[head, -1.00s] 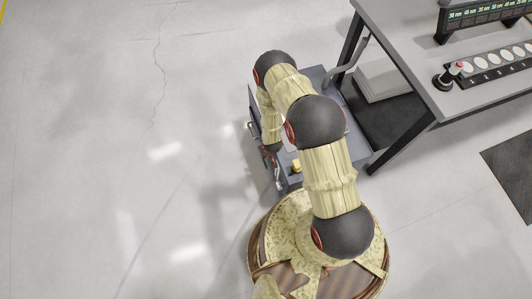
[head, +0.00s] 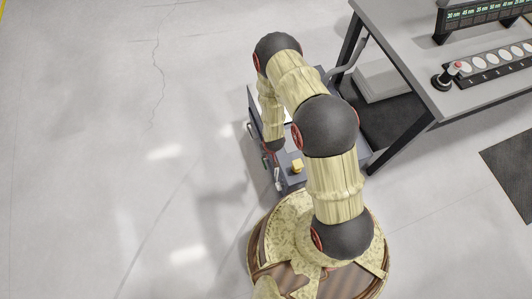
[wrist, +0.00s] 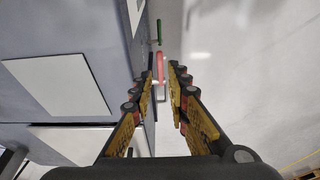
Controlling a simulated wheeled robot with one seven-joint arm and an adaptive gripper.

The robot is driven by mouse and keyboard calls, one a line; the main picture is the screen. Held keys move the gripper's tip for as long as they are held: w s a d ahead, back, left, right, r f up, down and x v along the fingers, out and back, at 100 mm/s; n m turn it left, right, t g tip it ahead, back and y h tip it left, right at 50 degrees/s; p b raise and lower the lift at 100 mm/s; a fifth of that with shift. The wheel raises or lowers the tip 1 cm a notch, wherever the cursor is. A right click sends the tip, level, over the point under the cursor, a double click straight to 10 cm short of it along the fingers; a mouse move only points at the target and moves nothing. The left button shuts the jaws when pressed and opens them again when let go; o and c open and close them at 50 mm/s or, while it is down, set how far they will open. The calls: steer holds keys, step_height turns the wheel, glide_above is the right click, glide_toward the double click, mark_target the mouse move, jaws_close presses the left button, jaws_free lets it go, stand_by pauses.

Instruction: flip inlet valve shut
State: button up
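In the wrist view, a red lever (wrist: 160,68) shows just beyond and between my fingertips, beside the side wall of a grey-blue cabinet (wrist: 105,45). A green lever (wrist: 159,31) shows farther along the same side. Which lever is the inlet valve, I cannot tell. My gripper (wrist: 162,65) is open, its two fingers apart on either side of the line to the red lever. I cannot tell whether they touch it. In the head view, my arm mostly covers the cabinet (head: 293,184) and the gripper does not show clearly.
A yellow part (head: 297,165) sits on the cabinet top. A grey workbench (head: 410,45) with dark legs stands at the right, carrying a numbered strip and a red-topped knob (head: 447,75). The floor left of the cabinet is clear.

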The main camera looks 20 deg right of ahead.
steer(key=v, duration=0.4)
steer(key=shift+s+r, duration=0.1)
steer(key=shift+r, duration=0.05)
stand_by(0.4)
steer(key=s+r+g, duration=0.2)
steer(key=s+g, duration=0.2)
steer(key=s, duration=0.7)
steer(key=s+r+t, duration=0.3)
steer(key=r, duration=2.7)
steer(key=s+r+t+p, duration=0.1)
steer(key=s+r+t, duration=0.2)
steer(key=r, duration=2.7)
steer(key=shift+r, duration=0.3)
steer(key=shift+s, duration=0.1)
steer(key=shift+c, duration=0.6)
